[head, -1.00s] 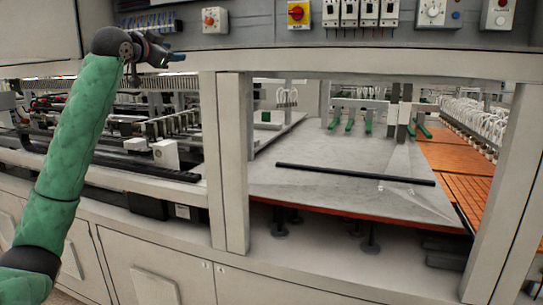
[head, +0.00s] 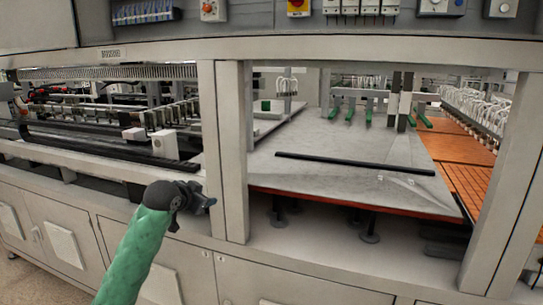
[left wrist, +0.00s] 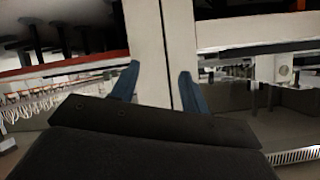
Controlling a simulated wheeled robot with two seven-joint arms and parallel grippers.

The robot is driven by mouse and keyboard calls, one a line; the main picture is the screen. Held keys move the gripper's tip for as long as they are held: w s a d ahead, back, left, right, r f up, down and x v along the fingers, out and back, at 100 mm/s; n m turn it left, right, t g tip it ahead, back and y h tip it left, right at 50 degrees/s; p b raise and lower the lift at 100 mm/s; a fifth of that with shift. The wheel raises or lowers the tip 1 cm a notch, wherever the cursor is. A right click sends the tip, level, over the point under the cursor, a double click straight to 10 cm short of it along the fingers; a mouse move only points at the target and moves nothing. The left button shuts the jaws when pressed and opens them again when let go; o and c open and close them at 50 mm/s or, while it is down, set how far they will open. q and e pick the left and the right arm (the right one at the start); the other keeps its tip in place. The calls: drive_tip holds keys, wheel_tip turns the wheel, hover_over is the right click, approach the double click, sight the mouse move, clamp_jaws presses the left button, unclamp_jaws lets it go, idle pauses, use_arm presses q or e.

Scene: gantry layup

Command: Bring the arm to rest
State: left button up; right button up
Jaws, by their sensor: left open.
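My left arm comes in from the bottom left of the head view in a green sleeve. Its dark left gripper (head: 206,203) is in front of the machine's lower front panels, left of the white upright post. In the left wrist view the two blue fingers of the left gripper (left wrist: 160,88) stand apart with nothing between them. A pale post shows behind the fingers there; I cannot tell the distance to it. My right gripper is not in view.
A white post (head: 235,150) stands right beside the gripper. Behind it is a grey table (head: 330,180) with a black bar (head: 353,164). An orange slatted surface (head: 465,165) lies at right. A control panel with a red knob (head: 296,4) runs along the top.

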use_arm(q)
drive_tip(key=s+d+f+n+g+y, duration=0.1)
drive_tip(key=s+f+g, duration=0.1)
drive_tip(key=s+f, duration=0.95)
drive_tip(key=s+d+f+n+g+y, duration=0.1)
drive_tip(key=s+f+g, duration=0.1)
drive_tip(key=s+f, duration=0.95)
drive_tip(key=s+a+f+n+g+y, duration=0.15)
drive_tip(key=s+f, duration=0.35)
drive_tip(key=s, duration=0.5)
drive_tip(key=s+f+n+g, duration=0.1)
drive_tip(key=s+f+g, duration=0.1)
drive_tip(key=s+f, duration=0.5)
drive_tip(key=s+a+f+n+g, duration=0.1)
drive_tip(key=s+f, duration=0.2)
drive_tip(key=s, duration=0.9)
wheel_tip(320, 180, down, 23)
drive_tip(key=w+d+g, duration=0.1)
drive_tip(key=w, duration=0.2)
drive_tip(key=s+f, duration=0.4)
drive_tip(key=f, duration=0.7)
drive_tip(key=s+d+f, duration=0.1)
drive_tip(key=s+f, duration=0.3)
drive_tip(key=f, duration=0.8)
drive_tip(key=shift+s+f+g, duration=0.15)
drive_tip(key=shift+g, duration=0.3)
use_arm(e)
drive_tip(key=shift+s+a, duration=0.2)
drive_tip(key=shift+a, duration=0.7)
